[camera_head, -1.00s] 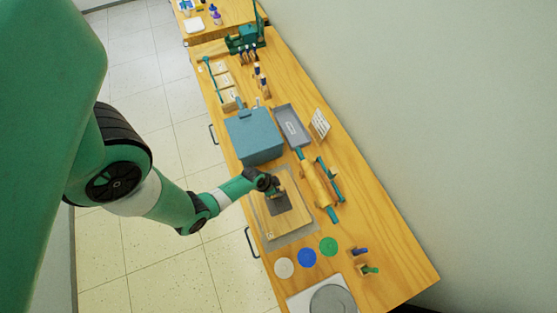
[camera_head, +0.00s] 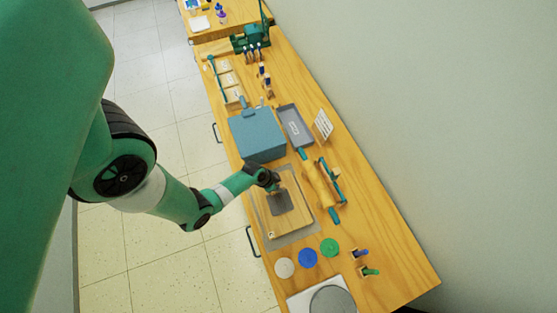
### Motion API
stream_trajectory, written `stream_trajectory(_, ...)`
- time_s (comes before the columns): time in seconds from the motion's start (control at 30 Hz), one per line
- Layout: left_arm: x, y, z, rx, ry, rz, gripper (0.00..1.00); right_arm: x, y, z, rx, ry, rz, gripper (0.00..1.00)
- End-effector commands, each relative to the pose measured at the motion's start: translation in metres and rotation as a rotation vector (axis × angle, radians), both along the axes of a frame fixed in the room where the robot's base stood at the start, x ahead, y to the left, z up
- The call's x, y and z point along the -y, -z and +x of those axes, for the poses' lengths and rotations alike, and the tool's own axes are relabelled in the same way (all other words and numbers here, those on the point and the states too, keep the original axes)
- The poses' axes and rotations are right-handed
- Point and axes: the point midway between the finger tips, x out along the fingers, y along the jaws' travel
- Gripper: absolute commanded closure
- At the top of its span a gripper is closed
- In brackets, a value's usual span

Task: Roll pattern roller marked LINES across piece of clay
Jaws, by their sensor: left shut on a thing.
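A dark grey slab of clay (camera_head: 284,204) lies flat on a wooden board (camera_head: 290,228), which rests on a grey mat (camera_head: 303,237). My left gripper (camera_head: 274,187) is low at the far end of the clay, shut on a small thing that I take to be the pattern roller. The gripper hides most of it, and no LINES mark can be read. I cannot tell whether it touches the clay. My right gripper does not show.
A blue-grey box (camera_head: 257,135) stands just beyond the board. A large rolling pin (camera_head: 319,186) lies to the right. Coloured discs (camera_head: 308,257), small handled tools (camera_head: 370,271) and a round grey wheel (camera_head: 333,300) are nearer. The wall borders the table's right side.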

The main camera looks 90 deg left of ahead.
Motion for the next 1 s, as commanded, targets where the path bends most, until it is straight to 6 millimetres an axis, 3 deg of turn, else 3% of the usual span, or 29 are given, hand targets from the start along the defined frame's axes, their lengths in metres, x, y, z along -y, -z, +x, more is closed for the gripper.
stream_trajectory(0.1, -0.001, -0.02, 0.001, 0.002, 0.0, 0.001, 1.0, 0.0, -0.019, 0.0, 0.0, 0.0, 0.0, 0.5)
stream_trajectory(0.6, -0.001, -0.077, 0.001, 0.003, 0.0, 0.002, 1.0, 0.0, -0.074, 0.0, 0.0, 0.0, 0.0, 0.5)
stream_trajectory(1.0, -0.001, -0.077, 0.001, 0.003, 0.0, 0.002, 1.0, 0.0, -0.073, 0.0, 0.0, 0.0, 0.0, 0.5)
